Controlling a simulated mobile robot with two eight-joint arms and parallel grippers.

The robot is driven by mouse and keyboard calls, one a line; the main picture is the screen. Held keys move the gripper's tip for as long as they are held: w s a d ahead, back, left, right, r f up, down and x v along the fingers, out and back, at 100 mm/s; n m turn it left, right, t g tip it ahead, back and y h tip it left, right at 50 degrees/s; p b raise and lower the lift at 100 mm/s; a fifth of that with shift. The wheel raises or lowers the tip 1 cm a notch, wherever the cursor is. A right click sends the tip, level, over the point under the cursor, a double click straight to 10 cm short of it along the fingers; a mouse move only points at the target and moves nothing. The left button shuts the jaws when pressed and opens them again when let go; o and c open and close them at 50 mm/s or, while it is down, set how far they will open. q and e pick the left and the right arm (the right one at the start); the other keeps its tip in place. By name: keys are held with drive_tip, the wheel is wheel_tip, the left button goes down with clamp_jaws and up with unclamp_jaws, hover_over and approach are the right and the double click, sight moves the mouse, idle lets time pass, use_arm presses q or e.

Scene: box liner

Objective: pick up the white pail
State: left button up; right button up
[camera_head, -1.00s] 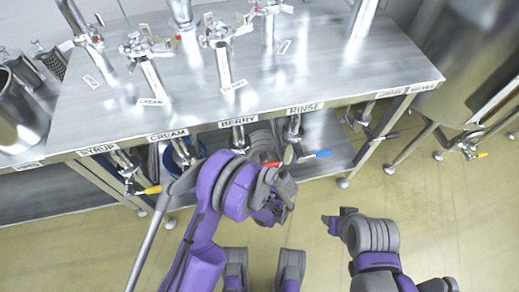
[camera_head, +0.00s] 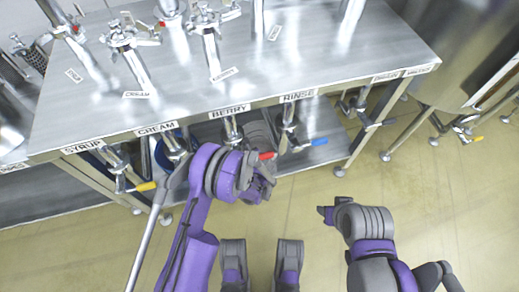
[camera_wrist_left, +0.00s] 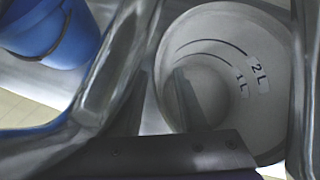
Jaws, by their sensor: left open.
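The white pail (camera_wrist_left: 205,28) looks greyish in shadow in the left wrist view. It shows its open mouth, with 1L and 2L marks inside. My left gripper (camera_wrist_left: 162,78) is open at the pail's near-left wall. One dark finger reaches inside the mouth and the other lies outside, with the wall between them. In the head view my left gripper (camera_head: 262,185) is low at the table's front, below the BERRY and RINSE labels.
The steel table (camera_head: 300,45) carries taps and labels, with valves along its front edge. A red-handled valve (camera_head: 267,156) and a blue-handled valve (camera_head: 318,142) are close to my left gripper. A blue bucket (camera_wrist_left: 52,35) stands left of the pail.

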use_arm(q)
clamp_jaws()
idle(1.4)
